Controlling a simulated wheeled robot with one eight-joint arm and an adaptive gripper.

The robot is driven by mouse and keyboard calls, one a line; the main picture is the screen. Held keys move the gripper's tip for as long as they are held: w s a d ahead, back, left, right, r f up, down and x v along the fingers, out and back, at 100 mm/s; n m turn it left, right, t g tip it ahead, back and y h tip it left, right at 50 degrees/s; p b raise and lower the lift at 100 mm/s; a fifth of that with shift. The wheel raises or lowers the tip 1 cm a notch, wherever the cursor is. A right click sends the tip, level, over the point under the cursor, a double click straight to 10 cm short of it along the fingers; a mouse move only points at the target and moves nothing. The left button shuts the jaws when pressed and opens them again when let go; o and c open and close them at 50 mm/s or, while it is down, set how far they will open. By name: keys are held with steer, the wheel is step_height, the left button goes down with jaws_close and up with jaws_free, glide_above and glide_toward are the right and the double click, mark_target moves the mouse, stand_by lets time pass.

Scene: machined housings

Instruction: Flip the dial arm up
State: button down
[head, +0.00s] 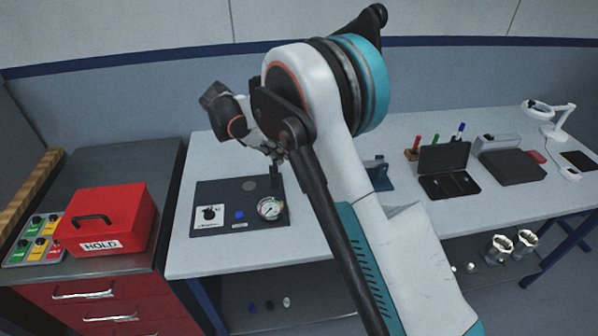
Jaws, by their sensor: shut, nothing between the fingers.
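A dark test panel (240,225) lies on the white bench. A round white-faced dial (270,208) sits at its right end. A dark upright piece (276,184) stands behind the dial, just below my gripper; I cannot tell whether it is the dial arm. My gripper (273,154) is shut and empty, above the back right of the panel. It is small and partly hidden by my own arm. I cannot tell whether the fingertips touch the upright piece. A black knob on a white plate (208,215) and a blue button (239,215) are on the panel's left and middle.
A red HOLD box (107,219) and coloured tags (38,240) stand on the dark cabinet at left. Right of my arm are an open black case (447,172), markers (436,140), a dark box (511,167) and a white lamp (549,115). The bench (200,260) in front of the panel is clear.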

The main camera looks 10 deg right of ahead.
steer(key=b+x, duration=0.4)
steer(key=x, duration=0.6)
